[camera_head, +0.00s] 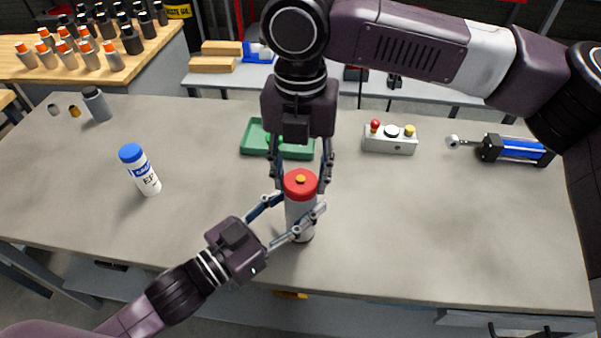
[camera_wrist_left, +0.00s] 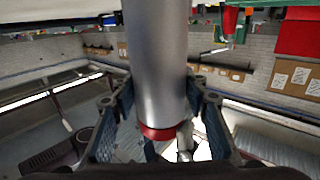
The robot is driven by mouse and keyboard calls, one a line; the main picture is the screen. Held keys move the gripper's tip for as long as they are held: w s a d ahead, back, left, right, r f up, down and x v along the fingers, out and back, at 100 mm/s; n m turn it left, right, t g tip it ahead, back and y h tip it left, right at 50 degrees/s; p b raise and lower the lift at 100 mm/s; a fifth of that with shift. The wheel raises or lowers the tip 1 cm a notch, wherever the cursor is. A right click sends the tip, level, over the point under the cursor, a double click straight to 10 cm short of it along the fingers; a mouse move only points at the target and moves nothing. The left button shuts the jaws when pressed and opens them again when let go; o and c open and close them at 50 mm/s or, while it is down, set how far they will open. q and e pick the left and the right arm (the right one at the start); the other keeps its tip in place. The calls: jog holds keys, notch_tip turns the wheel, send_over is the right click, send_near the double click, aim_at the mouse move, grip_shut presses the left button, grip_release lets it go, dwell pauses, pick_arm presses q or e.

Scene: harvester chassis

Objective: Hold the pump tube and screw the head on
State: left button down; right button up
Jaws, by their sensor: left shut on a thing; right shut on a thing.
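The pump tube (camera_head: 299,221) is a grey cylinder standing upright near the front middle of the table. The red head (camera_head: 301,187), with a small orange centre, sits at its top; whether it is fully screwed down cannot be seen. My left gripper (camera_head: 298,207) comes from the lower left and is shut on the tube, a finger on each side. My right gripper (camera_head: 300,177) points down from above and is shut on the red head. In the left wrist view the tube (camera_wrist_left: 157,60) runs between my fingers, with the red head (camera_wrist_left: 158,134) at its lower end.
A green tray (camera_head: 254,139) lies behind the tube. A button box (camera_head: 389,145) and a blue cylinder actuator (camera_head: 520,150) are at the right. A white bottle with a blue cap (camera_head: 140,169) and a grey bottle (camera_head: 96,104) stand left. The front right of the table is clear.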

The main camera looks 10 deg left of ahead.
jog(key=m, duration=0.4)
jog(key=shift+m, duration=0.4)
jog(key=m, duration=0.7)
jog(key=shift+m, duration=0.4)
jog(key=m, duration=0.7)
jog(key=shift+m, duration=0.4)
jog(key=m, duration=1.2)
jog(key=o, duration=1.4)
